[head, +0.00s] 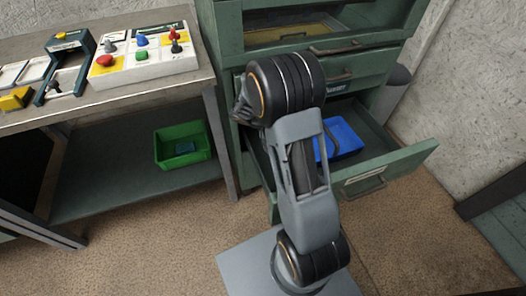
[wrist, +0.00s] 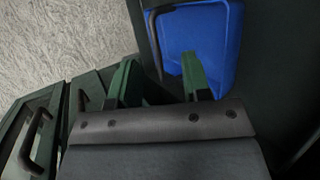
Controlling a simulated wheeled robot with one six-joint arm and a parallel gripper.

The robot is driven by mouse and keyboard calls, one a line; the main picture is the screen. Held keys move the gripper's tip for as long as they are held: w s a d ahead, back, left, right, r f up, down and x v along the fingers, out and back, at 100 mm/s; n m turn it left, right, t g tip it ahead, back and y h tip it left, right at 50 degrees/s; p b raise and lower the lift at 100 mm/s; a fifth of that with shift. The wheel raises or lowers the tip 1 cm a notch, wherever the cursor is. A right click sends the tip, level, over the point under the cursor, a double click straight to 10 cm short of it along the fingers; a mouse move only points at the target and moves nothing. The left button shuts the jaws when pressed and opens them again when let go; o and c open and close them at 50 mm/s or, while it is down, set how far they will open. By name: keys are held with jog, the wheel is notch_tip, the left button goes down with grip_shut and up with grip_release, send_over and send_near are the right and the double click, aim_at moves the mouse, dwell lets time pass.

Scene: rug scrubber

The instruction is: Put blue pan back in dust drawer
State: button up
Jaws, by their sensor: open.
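The blue pan (head: 345,140) lies inside the open green drawer (head: 405,162) of the cabinet, towards its back, partly hidden by my arm. In the wrist view the blue pan (wrist: 205,30) is just beyond my fingers, with a dark curved handle (wrist: 151,30) along its left side. My gripper (wrist: 158,76) is open, with its two green fingers apart and nothing seen between them. The right fingertip overlaps the pan's near edge in the picture; I cannot tell whether they touch. In the head view my arm hides the gripper.
Closed drawers with handles (head: 336,47) sit above the open drawer. A workbench (head: 120,100) stands at the left, bearing a white control panel (head: 145,62). A green bin (head: 181,145) is on its lower shelf. Brown carpet (head: 420,235) is clear at the right.

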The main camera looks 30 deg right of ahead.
jog(key=s+a+r+n+t+y, duration=0.1)
jog(key=s+a+r+t+y, duration=0.3)
jog(key=a, duration=0.4)
jog(key=s+a+r+n+t+y, duration=0.2)
jog(key=s+a+r+t+y, duration=0.2)
jog(key=a, duration=0.3)
jog(key=shift+s+a+r+y, duration=0.35)
jog(key=shift+s+r+y, duration=0.2)
jog(key=shift+s+y, duration=0.35)
notch_tip(320, 180, up, 25)
jog(key=t+p, duration=0.1)
jog(key=p, duration=2.2)
jog(key=shift+s+a+p, duration=0.15)
jog(key=shift+a+p, duration=0.05)
jog(key=shift+p, duration=0.15)
jog(key=shift+s, duration=0.1)
